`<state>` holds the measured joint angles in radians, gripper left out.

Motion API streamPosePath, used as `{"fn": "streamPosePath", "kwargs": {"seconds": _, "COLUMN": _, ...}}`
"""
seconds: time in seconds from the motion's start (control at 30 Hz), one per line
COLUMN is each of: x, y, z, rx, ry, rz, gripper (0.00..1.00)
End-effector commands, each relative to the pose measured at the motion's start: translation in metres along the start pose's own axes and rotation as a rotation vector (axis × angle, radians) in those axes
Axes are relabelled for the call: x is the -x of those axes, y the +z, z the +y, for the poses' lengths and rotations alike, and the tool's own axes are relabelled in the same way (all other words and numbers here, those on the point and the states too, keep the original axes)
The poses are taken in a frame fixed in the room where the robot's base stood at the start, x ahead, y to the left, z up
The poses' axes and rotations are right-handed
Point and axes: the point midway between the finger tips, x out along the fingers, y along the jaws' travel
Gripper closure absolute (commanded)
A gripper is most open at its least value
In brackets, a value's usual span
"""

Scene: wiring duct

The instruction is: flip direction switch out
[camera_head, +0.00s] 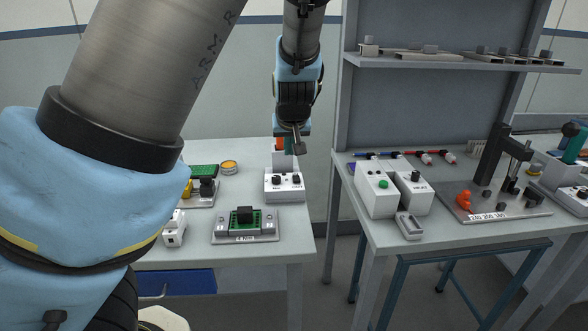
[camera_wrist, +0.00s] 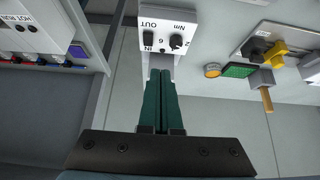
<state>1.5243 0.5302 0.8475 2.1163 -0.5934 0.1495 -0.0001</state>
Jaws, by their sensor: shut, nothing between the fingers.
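A white control box (camera_head: 284,189) stands on the left bench. In the wrist view its face (camera_wrist: 163,17) carries a small black direction switch (camera_wrist: 148,38) between the marks OUT and IN. The switch lever looks tilted toward IN, though it is small. A black knob (camera_wrist: 177,40) marked Nm sits beside it. My gripper (camera_head: 290,150) is above and behind the box in the head view. In the wrist view its green fingers (camera_wrist: 164,73) are shut together with nothing between them, apart from the switch. They hide part of the box's lower side.
A board with a green connector (camera_head: 243,216) lies in front of the box. An orange-topped round tin (camera_head: 229,167) and a green block (camera_head: 203,170) are to its left. A second bench (camera_head: 440,230) with white boxes (camera_head: 378,192) and a press stand is at the right.

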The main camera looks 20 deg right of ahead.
Motion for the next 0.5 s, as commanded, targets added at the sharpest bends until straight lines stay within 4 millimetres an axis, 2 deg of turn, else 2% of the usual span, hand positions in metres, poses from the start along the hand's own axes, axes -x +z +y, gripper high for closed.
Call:
{"fn": "streamPosePath", "kwargs": {"seconds": 0.03, "x": 0.0039, "y": -0.0034, "z": 0.0089, "rx": -0.010, "ry": 0.004, "rz": 0.015, "gripper": 1.00}}
{"fn": "streamPosePath", "kwargs": {"seconds": 0.13, "x": 0.0063, "y": -0.0065, "z": 0.0156, "rx": -0.014, "ry": 0.008, "rz": 0.030, "gripper": 1.00}}
{"fn": "streamPosePath", "kwargs": {"seconds": 0.5, "x": 0.0053, "y": -0.0066, "z": 0.0164, "rx": -0.014, "ry": 0.008, "rz": 0.032, "gripper": 1.00}}
